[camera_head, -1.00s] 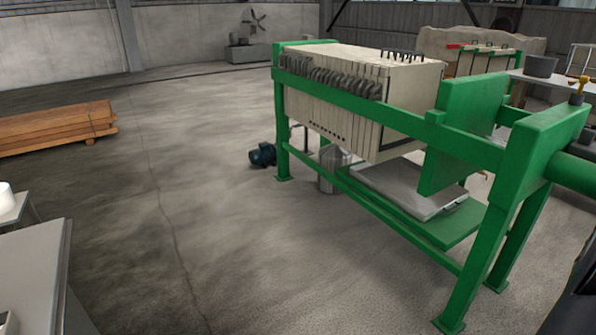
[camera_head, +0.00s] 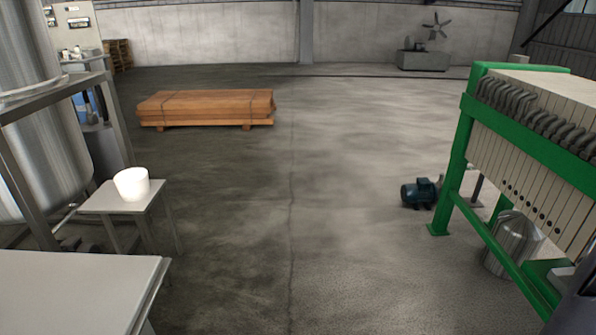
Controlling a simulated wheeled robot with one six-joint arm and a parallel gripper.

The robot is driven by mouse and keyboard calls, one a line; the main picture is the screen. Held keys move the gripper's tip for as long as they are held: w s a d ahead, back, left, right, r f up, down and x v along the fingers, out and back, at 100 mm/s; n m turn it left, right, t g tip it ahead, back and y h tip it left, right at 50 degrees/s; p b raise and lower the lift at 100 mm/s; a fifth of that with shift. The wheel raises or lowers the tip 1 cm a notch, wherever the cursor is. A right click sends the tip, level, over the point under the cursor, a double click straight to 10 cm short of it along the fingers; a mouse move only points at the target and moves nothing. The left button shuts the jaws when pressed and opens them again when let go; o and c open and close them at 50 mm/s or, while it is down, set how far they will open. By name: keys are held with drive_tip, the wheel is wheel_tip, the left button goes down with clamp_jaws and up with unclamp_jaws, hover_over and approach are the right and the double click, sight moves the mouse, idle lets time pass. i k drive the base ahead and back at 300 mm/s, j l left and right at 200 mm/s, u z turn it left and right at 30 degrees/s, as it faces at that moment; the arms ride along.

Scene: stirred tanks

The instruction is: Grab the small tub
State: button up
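A small white tub (camera_head: 132,184) stands upright on a small grey stool-like table (camera_head: 113,205) at the left of the head view. It looks like a plain round tub, wider at the top. Nothing touches it but the table top. My gripper is not in view. A dark shape at the lower right corner is too cut off to tell.
A larger grey table top (camera_head: 70,290) fills the lower left corner. A steel tank (camera_head: 35,120) and its frame stand behind the small table. A green filter press (camera_head: 462,150), a blue motor (camera_head: 420,193) and a metal can (camera_head: 512,243) are at right. The middle floor is clear.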

sight(133, 185)
drive_tip(key=i+u, duration=0.25)
drive_tip(key=i, duration=0.3)
drive_tip(key=i+l+u, duration=0.2)
drive_tip(key=i, duration=0.35)
drive_tip(key=i+l+u, duration=0.1)
drive_tip(key=i+u, duration=0.15)
drive_tip(key=i, duration=0.35)
drive_tip(key=i+j+u, duration=0.25)
drive_tip(key=i+u, duration=0.15)
drive_tip(key=i+j+u, duration=0.1)
drive_tip(key=i+u, duration=0.75)
drive_tip(key=i+j, duration=0.15)
drive_tip(key=i, duration=0.2)
drive_tip(key=i+j, duration=0.15)
drive_tip(key=i, duration=0.2)
